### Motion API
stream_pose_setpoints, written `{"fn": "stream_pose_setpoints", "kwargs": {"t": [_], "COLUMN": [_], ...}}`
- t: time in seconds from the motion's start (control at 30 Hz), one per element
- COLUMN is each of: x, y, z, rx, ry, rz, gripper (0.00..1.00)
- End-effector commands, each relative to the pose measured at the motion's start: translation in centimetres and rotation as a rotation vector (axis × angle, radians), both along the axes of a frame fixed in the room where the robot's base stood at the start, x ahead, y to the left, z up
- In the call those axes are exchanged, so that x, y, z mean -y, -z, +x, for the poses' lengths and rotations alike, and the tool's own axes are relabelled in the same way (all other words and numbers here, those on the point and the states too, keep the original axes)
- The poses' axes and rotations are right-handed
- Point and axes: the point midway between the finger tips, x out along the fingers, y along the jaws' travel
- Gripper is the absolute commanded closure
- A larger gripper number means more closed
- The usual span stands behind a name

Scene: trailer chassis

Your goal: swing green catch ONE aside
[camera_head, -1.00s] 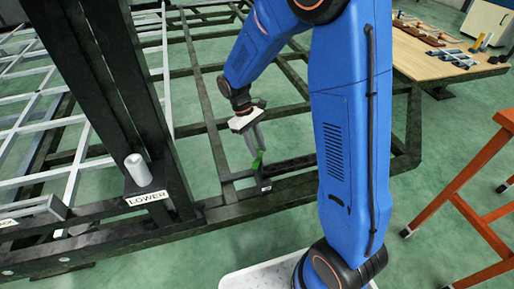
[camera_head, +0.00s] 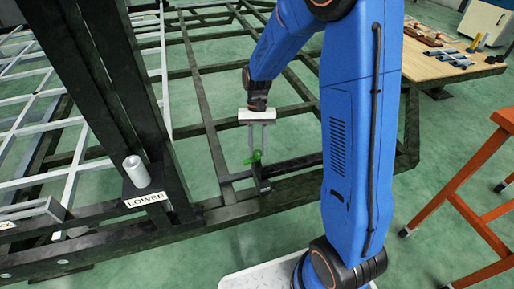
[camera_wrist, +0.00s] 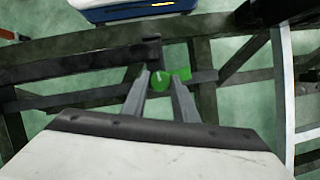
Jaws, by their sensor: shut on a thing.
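The green catch (camera_head: 253,157) sits on a short dark post (camera_head: 264,181) that rises from the front rail of the chassis. My gripper (camera_head: 258,153) points down from above and its two pale fingers are closed on the catch. In the wrist view the catch shows as a round green knob (camera_wrist: 158,81) between the fingertips of my gripper (camera_wrist: 160,86), with a flat green part beside it to the right. The mark on the knob is too small to read for certain.
Dark chassis rails (camera_head: 212,150) surround the post, with open gaps to the green floor. A wooden bench (camera_head: 440,62) and an orange frame (camera_head: 470,170) are to the right.

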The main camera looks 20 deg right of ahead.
Motion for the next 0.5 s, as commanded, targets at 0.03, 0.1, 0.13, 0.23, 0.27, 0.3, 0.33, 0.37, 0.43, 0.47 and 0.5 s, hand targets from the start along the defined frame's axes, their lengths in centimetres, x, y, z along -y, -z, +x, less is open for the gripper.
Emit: {"fn": "stream_pose_setpoints", "kwargs": {"t": [0.03, 0.1, 0.13, 0.23, 0.27, 0.3, 0.33, 0.37, 0.43, 0.47, 0.5], "x": [0.07, 0.08, 0.08, 0.08, 0.08, 0.08, 0.08, 0.07, 0.07, 0.07, 0.08], "y": [-0.02, -0.02, -0.02, -0.02, -0.02, -0.02, -0.02, -0.02, -0.02, -0.02, -0.02], "z": [0.06, 0.05, 0.05, 0.04, 0.04, 0.04, 0.04, 0.03, 0.03, 0.03, 0.04], "rx": [0.002, 0.002, 0.002, 0.001, 0.001, 0.001, 0.001, 0.001, 0.001, 0.001, 0.001], "ry": [0.025, 0.052, 0.063, 0.091, 0.097, 0.104, 0.108, 0.112, 0.117, 0.118, 0.121], "rz": [0.0, 0.0, 0.0, 0.0, 0.001, 0.0, 0.001, 0.001, 0.001, 0.0, 0.001], "gripper": [0.96, 0.96, 0.96, 0.96, 0.96, 0.96, 0.96, 0.96, 0.96, 0.96, 0.96]}}
